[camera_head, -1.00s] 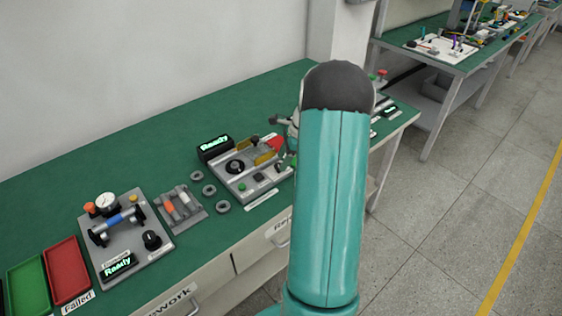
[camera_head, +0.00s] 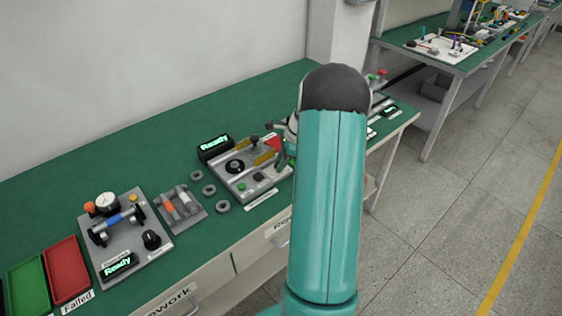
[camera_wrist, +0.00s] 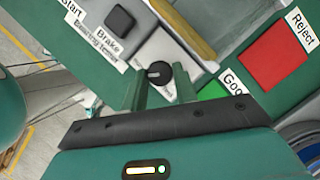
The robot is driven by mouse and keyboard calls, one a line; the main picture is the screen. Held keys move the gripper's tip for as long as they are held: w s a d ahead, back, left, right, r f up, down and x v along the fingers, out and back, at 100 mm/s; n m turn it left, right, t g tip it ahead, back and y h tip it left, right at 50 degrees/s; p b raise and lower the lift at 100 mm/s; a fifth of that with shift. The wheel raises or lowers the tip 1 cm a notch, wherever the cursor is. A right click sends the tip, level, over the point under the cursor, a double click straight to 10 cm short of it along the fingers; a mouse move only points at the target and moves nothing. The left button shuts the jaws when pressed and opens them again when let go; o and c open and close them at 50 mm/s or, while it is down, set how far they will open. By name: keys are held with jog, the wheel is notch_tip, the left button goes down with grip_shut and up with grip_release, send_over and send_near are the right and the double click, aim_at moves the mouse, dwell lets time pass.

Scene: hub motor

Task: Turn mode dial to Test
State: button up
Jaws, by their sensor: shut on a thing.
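The mode dial (camera_wrist: 158,73) is a small round black knob with a pale pointer mark, on the grey panel in the wrist view. My gripper (camera_wrist: 160,88) is shut on it, with one green finger at each side. The pointer lies roughly level in the picture, toward the left finger. The lettering beside the dial is mostly hidden by a finger, so I cannot read its positions. In the head view the tester (camera_head: 228,182) has a lit "Ready" display (camera_head: 214,143). My arm covers the tester's right end and most of my gripper there.
In the wrist view a black Brake button (camera_wrist: 121,19) and a yellow bar (camera_wrist: 184,27) are close to the dial. A red Reject tray (camera_wrist: 273,57) lies to the right. Loose rings (camera_head: 209,190) and another fixture (camera_head: 125,232) stand left of the tester. The bench's back is clear.

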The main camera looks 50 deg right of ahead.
jog(key=shift+n, duration=0.3)
jog(key=n+g, duration=0.1)
jog(key=n, duration=0.1)
jog(key=shift+w+d+n+y, duration=0.1)
jog(key=shift+w+n+y, duration=0.05)
jog(key=shift+n+y, duration=0.2)
jog(key=n+g, duration=0.1)
jog(key=n, duration=0.1)
jog(key=n+g, duration=0.1)
jog(key=n, duration=0.1)
jog(key=shift+w+n, duration=0.2)
jog(key=shift+n, duration=0.15)
jog(key=n+g, duration=0.1)
jog(key=n, duration=0.2)
jog(key=shift+w+n, duration=0.1)
jog(key=shift+n, duration=0.2)
jog(key=shift+w+r+n+g, duration=0.1)
jog(key=shift+n+g, duration=0.8)
jog(key=shift+n, duration=1.2)
jog(key=o, duration=1)
jog(key=shift+c, duration=0.2)
